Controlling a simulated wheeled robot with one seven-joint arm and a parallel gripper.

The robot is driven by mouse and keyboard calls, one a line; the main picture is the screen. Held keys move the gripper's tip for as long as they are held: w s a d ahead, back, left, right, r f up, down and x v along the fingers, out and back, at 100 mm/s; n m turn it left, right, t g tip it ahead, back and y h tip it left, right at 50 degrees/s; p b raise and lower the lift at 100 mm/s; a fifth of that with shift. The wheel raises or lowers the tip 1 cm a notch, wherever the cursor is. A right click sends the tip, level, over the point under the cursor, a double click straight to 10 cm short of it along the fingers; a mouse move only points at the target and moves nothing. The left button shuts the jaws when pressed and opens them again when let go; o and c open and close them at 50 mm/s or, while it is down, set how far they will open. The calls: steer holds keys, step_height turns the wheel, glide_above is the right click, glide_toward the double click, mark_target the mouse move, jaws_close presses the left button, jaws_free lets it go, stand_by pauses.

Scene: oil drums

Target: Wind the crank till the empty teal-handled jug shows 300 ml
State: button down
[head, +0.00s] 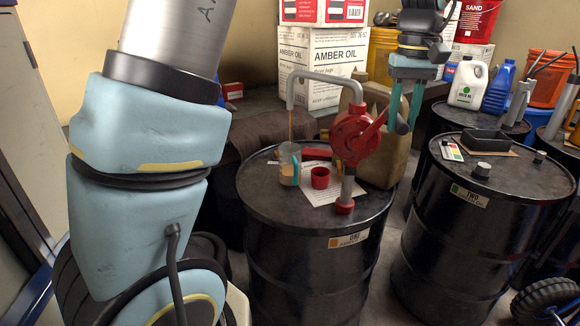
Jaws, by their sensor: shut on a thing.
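The jug (289,171) with a teal handle stands on top of the black drum labelled ONE (315,265), under the spout (291,98) of the red pump (355,137). A thin amber stream falls from the spout into the jug, and amber liquid shows in its lower part. The scale marks are too small to read. The red crank (375,128) points right and up from the pump. My gripper (404,116) comes down from above, shut on the crank's dark grip (402,127). Its fingers partly hide the grip.
A red cup (320,178) and a printed sheet (327,192) lie beside the jug. The drum labelled TWO (460,235) is on the right with a black tray (486,141). Amber oil boxes (322,60) stand behind.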

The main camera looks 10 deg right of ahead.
steer(key=shift+s+d+f+b, duration=0.2)
steer(key=shift+d+f, duration=0.55)
steer(key=shift+d, duration=0.2)
steer(key=shift+s+d+f+b, duration=0.15)
steer(key=shift+d+f+b, duration=0.05)
steer(key=shift+d+f, duration=0.6)
steer(key=shift+d+r, duration=0.1)
steer(key=shift+s+d+f+b, duration=0.1)
steer(key=shift+d+f+b, duration=0.2)
steer(key=shift+f, duration=0.45)
steer(key=shift+d+f+b, duration=0.2)
steer(key=shift+f+b, duration=0.15)
steer(key=shift+f, duration=0.45)
steer(key=shift+s+d+f+b, duration=0.1)
steer(key=shift+d+f+b, duration=0.2)
steer(key=shift+f, duration=0.45)
steer(key=f+b, duration=0.2)
steer(key=f, duration=0.2)
steer(key=shift+a+f+b, duration=0.35)
steer(key=shift+b, duration=0.05)
